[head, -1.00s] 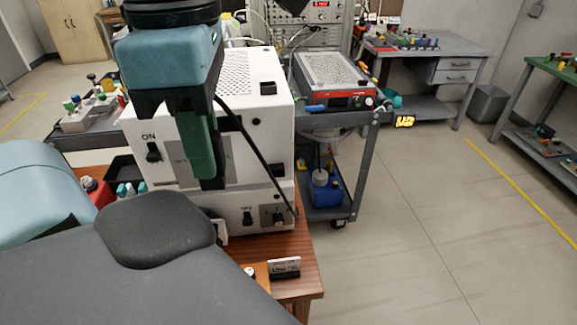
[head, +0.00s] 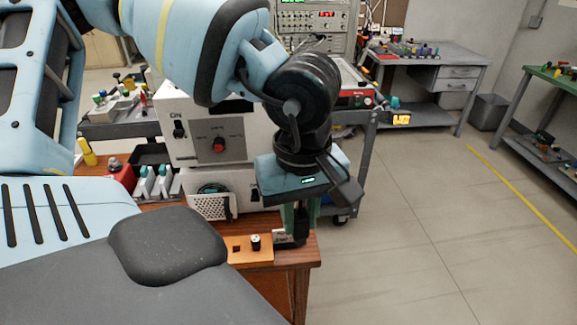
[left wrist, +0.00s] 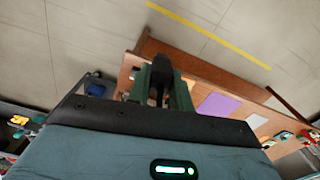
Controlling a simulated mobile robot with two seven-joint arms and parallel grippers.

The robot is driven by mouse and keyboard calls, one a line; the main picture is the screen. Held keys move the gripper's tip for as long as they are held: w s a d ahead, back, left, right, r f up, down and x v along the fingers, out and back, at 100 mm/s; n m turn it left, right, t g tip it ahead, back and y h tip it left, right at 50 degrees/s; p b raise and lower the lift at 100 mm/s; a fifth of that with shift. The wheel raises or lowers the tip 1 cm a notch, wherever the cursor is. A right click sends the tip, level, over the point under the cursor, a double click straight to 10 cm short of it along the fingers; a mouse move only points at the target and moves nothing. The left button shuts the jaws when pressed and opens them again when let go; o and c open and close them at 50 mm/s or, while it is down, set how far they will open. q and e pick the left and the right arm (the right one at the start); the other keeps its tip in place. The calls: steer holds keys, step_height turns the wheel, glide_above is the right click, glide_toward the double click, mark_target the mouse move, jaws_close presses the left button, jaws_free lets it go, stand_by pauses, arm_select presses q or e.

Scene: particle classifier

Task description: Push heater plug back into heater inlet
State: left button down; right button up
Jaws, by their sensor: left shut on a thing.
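My left gripper (head: 293,232) points down over the front right corner of the wooden table. Its green fingers (left wrist: 160,88) are shut on a dark plug-like piece (left wrist: 158,76) in the left wrist view. Its details are too dark to make out. Behind and to the left stands a white two-part instrument (head: 190,151) with an ON switch and a red knob (head: 219,144). My arm covers its right side. I cannot pick out the heater inlet in either view. My right gripper is not in view.
An orange plate (head: 238,255) with a black knob (head: 255,243) lies on the wooden table (head: 300,255), left of the gripper. Bottles (head: 160,185) stand left of the instrument. A grey cart is behind. A purple sheet (left wrist: 217,105) lies on the table. The floor at right is clear.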

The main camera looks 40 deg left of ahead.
mark_target(305, 224)
arm_select(q)
steer(key=w+a+f+m, duration=0.5)
steer(key=a+f+m, duration=0.2)
steer(key=f+m, duration=0.1)
steer(key=s+a+f+n, duration=0.1)
steer(key=s+a+f, duration=0.1)
steer(key=a, duration=0.5)
steer(key=s+a+f+n, duration=0.1)
steer(key=s+a, duration=0.2)
steer(key=a, duration=0.4)
steer(key=d+f+m, duration=0.1)
steer(key=d+f, duration=0.4)
steer(key=d, duration=0.4)
steer(key=w+d+r+m, duration=0.1)
steer(key=w+d+m, duration=0.1)
steer(key=d, duration=0.5)
steer(key=w+d+r+m, duration=0.1)
steer(key=w+d+m, duration=0.1)
steer(key=d, duration=0.5)
steer(key=shift+w+d+r+m, duration=0.15)
steer(key=shift+r+m, duration=0.1)
steer(key=shift+m, duration=0.35)
